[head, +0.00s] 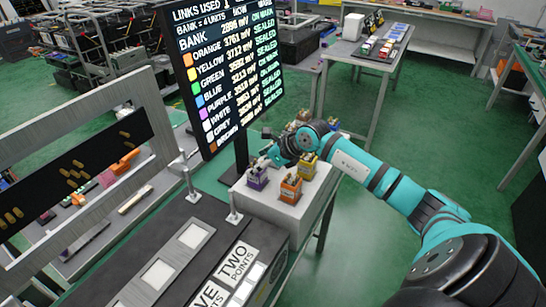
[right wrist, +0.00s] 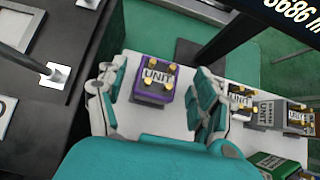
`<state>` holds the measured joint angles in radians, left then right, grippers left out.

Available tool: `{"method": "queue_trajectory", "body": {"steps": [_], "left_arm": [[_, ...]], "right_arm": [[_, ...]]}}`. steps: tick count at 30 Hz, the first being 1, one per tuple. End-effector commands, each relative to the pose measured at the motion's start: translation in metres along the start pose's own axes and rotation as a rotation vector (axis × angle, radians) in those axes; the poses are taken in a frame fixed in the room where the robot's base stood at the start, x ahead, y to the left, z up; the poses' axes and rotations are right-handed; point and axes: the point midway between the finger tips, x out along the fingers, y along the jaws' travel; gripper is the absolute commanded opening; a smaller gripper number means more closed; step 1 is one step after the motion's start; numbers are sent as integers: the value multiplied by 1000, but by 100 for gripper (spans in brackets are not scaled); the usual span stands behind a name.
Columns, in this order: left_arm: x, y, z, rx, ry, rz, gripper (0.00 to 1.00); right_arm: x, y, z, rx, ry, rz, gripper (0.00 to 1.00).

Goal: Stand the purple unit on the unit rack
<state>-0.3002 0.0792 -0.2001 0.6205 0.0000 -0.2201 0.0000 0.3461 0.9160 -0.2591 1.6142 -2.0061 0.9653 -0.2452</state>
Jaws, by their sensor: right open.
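The purple unit (head: 257,177) stands upright near the left edge of a white stand (head: 285,208). In the right wrist view the purple unit (right wrist: 152,90) has a white UNIT label and brass posts on top. My right gripper (head: 268,155) is at the purple unit in the head view. In the right wrist view the open fingers of my right gripper (right wrist: 155,100) lie either side of the unit, with visible gaps. A dark tray with coloured pieces (head: 382,43) lies on the far table; I cannot tell whether it is the unit rack. My left gripper is out of view.
An orange unit (head: 291,188) and a yellow unit (head: 309,165) stand close by on the white stand. A green unit (right wrist: 275,165) and several others show in the right wrist view. A black readout screen (head: 222,75) rises behind. Grey panelled fixtures (head: 180,250) fill the left front.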

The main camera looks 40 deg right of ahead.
Motion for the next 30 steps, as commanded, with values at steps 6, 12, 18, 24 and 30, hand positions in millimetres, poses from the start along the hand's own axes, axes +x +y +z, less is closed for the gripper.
{"method": "queue_trajectory", "body": {"steps": [6, 12, 18, 24, 30], "left_arm": [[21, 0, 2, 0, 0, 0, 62], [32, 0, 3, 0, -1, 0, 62], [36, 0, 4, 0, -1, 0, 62], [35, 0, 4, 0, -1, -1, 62], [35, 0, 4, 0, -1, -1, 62]], "right_arm": [[-47, -1, -5, -7, 5, -4, 68], [-82, 0, -4, -3, 5, -2, 68], [-98, 0, -2, -1, 2, 0, 68], [-100, 1, 0, 0, 1, 1, 68], [-100, 0, 0, 0, 1, 1, 68]]}}
